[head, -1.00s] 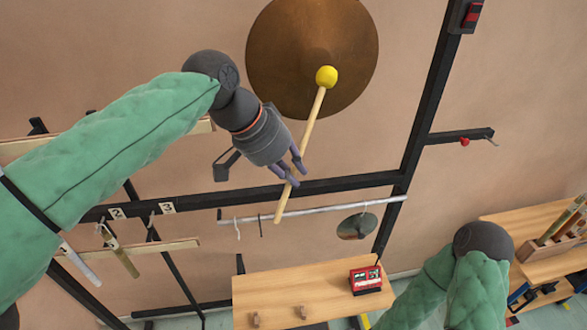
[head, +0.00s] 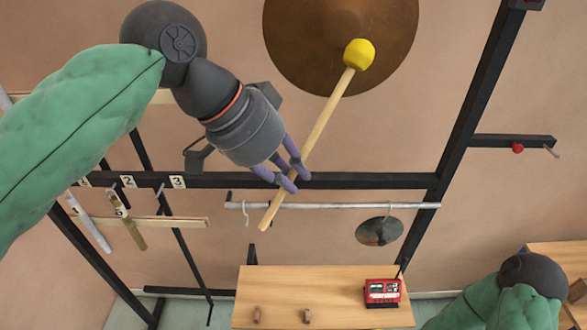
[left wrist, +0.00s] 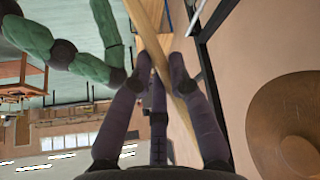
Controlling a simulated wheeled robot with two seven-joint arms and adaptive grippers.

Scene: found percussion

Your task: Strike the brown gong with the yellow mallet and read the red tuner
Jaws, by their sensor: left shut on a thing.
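The brown gong (head: 335,65) hangs at the top of the head view, its upper part cut off by the frame. It also shows at the right of the left wrist view (left wrist: 288,125). My left gripper (head: 290,178) is shut on the wooden handle of the yellow mallet (head: 318,130). The mallet is tilted, its yellow head up and right, overlapping the gong in the picture; I cannot tell whether they touch. The red tuner (head: 382,292) stands on the wooden shelf below; its display is too small to read. My right gripper is not in view.
A black frame (head: 390,181) runs across and up the wall. A metal bar (head: 340,206) carries hooks and a small dark cymbal (head: 379,231). Tubes (head: 128,228) hang at the left. The wooden shelf (head: 270,285) lies below, with small wooden blocks.

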